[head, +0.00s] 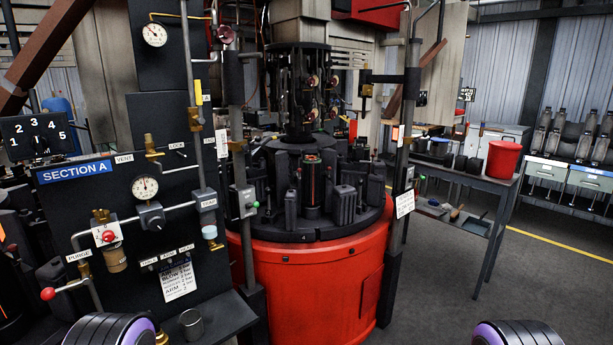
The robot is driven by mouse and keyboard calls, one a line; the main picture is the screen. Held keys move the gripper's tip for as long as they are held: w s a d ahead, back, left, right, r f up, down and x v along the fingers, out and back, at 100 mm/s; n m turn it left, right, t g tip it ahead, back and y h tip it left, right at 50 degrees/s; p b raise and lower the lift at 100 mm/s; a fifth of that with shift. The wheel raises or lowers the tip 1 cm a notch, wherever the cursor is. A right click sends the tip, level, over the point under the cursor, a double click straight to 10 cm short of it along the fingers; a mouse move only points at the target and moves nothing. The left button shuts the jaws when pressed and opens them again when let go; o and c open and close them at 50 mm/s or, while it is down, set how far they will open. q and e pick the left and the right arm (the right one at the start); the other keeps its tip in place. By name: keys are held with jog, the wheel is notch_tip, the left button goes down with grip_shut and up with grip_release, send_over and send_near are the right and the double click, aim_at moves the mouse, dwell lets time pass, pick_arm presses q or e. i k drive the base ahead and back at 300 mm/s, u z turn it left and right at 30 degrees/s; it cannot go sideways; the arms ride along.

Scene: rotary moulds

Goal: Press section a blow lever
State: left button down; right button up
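The section A panel (130,200) is a dark board at the left of the head view, with a blue "SECTION A" sign (75,172). A lever with a red ball knob (48,293) sticks out at its lower left. A brass valve (153,147) sits by the "VENT" label, and another brass fitting (194,120) is higher up. Three small labels (167,257) stand in a row low on the panel, too small to read surely. I cannot tell which lever is the blow lever. Neither gripper is in view; only rounded purple-ringed parts of my arms show at the bottom edge.
A red round machine base (310,275) carries black moulds to the right of the panel. Pipes and gauges (145,188) stand out from the panel. A side table (470,178) with a red bucket (502,160) stands right; floor there is open.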

aim_at(255, 204)
jog(key=k, duration=0.65)
jog(key=z, duration=0.45)
jog(key=i, duration=1.7)
jog(key=u, duration=0.7)
